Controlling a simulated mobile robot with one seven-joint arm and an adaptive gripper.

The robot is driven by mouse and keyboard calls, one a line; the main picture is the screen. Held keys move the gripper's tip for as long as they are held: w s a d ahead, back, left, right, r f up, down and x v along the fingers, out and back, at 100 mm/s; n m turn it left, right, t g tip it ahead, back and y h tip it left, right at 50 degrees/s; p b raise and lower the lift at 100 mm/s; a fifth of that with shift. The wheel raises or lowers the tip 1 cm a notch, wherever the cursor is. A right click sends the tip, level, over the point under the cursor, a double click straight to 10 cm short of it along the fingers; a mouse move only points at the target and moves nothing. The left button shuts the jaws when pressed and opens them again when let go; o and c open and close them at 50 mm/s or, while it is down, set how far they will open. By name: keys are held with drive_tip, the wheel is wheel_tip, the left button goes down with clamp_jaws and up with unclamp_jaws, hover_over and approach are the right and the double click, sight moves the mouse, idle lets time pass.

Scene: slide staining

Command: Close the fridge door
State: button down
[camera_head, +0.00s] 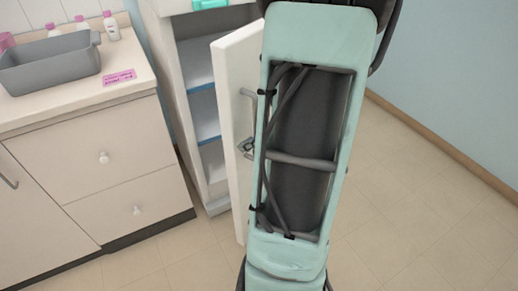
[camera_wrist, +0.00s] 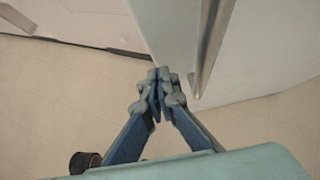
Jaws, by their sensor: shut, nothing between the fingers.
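The white fridge (camera_head: 183,100) stands open, with its shelves showing. Its door (camera_head: 232,75) is swung well out towards me, and my arm covers the door's right part. A grey bar handle (camera_head: 250,104) is on the door's outer face. In the wrist view, the door (camera_wrist: 245,60) fills the upper right, with its handle (camera_wrist: 212,45) running down it. My gripper (camera_wrist: 160,74) is shut and empty, its fingertips close to the door's edge and left of the handle. Whether they touch the door I cannot tell.
Left of the fridge is a drawer counter (camera_head: 105,155) with a grey basin (camera_head: 50,65), pink-capped bottles (camera_head: 111,26) and a pink label (camera_head: 119,77). A teal item (camera_head: 210,4) sits on top of the fridge. The tiled floor (camera_head: 410,190) at right is clear up to the wall.

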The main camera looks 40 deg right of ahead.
drive_tip(key=shift+w+a, duration=0.15)
drive_tip(key=shift+w, duration=0.5)
